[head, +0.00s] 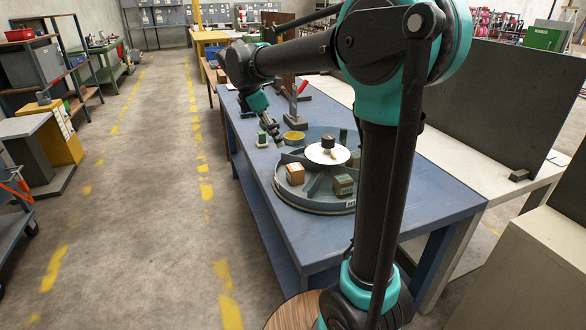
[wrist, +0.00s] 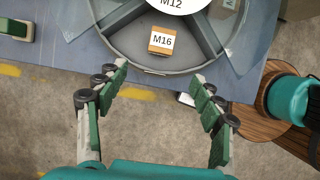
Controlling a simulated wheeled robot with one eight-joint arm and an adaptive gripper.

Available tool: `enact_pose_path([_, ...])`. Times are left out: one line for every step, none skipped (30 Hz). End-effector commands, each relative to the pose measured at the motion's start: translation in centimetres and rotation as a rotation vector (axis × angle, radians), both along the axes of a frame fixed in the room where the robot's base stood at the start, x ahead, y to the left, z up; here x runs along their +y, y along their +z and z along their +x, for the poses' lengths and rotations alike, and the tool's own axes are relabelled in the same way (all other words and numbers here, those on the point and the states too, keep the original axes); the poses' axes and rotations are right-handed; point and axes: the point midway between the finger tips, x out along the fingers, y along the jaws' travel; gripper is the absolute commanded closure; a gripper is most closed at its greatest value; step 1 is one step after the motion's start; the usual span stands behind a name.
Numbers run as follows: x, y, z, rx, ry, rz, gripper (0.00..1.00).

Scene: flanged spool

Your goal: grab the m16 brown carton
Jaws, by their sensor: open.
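The M16 brown carton (wrist: 162,41) sits in a compartment of the grey flanged spool (wrist: 124,50), between two spokes and near the rim. Its white label reads M16 in the wrist view. In the head view a brown carton (head: 295,174) stands in the left part of the spool (head: 310,207). My gripper (wrist: 160,74) is open and empty, its fingers spread to either side below the carton in the wrist view, not touching it. In the head view my gripper (head: 271,131) hangs over the blue table beyond the spool's far left side.
A white disc (wrist: 182,3) marked M12 lies at the spool's centre.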

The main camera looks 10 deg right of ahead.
Motion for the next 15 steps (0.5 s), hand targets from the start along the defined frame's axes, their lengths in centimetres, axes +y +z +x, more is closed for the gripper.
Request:
enact_pose_path([-0.1, -0.4, 0.0, 0.0, -0.001, 0.0, 0.33])
enact_pose_path([-0.3, -0.7, 0.1, 0.0, -0.001, 0.0, 0.33])
enact_pose_path([-0.5, -1.2, 0.1, 0.0, -0.001, 0.0, 0.33])
enact_pose_path([-0.7, -1.6, 0.1, 0.0, -0.001, 0.0, 0.33])
enact_pose_path([-0.9, -2.2, 0.2, 0.0, -0.002, 0.0, 0.33])
enact_pose_path([-1.2, -2.9, 0.3, 0.0, -0.003, 0.0, 0.33])
enact_pose_path([-1.5, -3.5, 0.3, 0.0, -0.003, 0.0, 0.33])
enact_pose_path([-1.7, -4.0, 0.4, -0.001, -0.003, 0.0, 0.33])
enact_pose_path([-2.0, -4.7, 0.4, -0.001, -0.002, 0.0, 0.33])
enact_pose_path([-2.2, -5.3, 0.4, -0.001, -0.002, 0.0, 0.33])
enact_pose_path([-2.4, -5.8, 0.5, -0.001, -0.002, 0.0, 0.33])
enact_pose_path([-2.7, -6.6, 0.5, -0.001, -0.002, 0.0, 0.33])
enact_pose_path([-3.0, -7.1, 0.6, -0.001, -0.003, 0.0, 0.33])
enact_pose_path([-3.2, -7.7, 0.7, -0.001, -0.003, 0.0, 0.33])
enact_pose_path([-3.5, -8.3, 0.7, -0.001, -0.003, 0.0, 0.33])
